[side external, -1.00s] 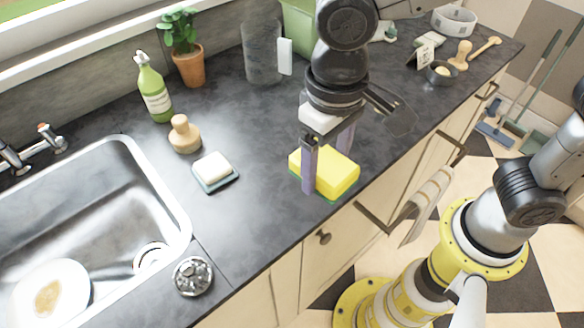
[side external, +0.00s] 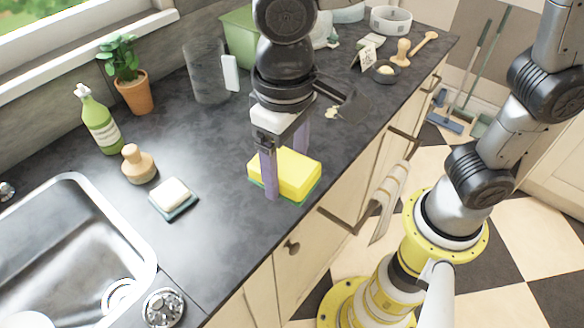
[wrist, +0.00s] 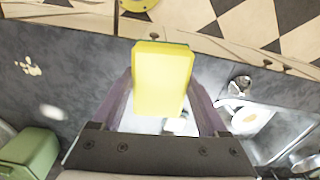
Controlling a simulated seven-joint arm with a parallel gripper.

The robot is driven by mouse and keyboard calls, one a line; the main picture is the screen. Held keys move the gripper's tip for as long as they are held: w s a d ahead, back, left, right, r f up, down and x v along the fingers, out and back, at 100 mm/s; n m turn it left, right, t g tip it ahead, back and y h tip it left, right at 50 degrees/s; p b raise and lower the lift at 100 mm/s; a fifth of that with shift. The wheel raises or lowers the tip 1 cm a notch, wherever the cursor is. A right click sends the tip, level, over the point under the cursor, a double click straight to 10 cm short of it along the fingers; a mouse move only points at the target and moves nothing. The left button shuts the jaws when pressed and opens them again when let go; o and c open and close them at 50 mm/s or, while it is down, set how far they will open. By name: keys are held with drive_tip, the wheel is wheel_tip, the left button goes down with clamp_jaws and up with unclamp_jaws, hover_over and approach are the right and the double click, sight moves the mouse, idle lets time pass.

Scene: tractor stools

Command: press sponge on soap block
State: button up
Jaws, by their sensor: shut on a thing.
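A yellow sponge (side external: 290,172) with a green underside is between the fingers of my gripper (side external: 286,170), near the counter's front edge. The wrist view shows the sponge (wrist: 163,80) between both purple fingers (wrist: 160,105). My gripper is shut on it. I cannot tell whether its underside touches the counter. The white soap block (side external: 171,193) lies on a small teal dish (side external: 181,208), left of the sponge and apart from it.
A wooden-handled brush (side external: 138,165), a green bottle (side external: 100,120) and a potted plant (side external: 134,88) stand behind the soap. The sink (side external: 80,240) is at left, with a metal strainer (side external: 163,307) by its corner. Counter between soap and sponge is clear.

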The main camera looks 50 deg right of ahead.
drive_tip(key=w+a+r, duration=0.3)
drive_tip(key=w+a, duration=0.2)
drive_tip(key=w, duration=0.2)
hover_over(170, 193)
wheel_tip(170, 193, down, 7)
drive_tip(key=shift+f, duration=3.2)
drive_tip(key=shift+f, duration=0.6)
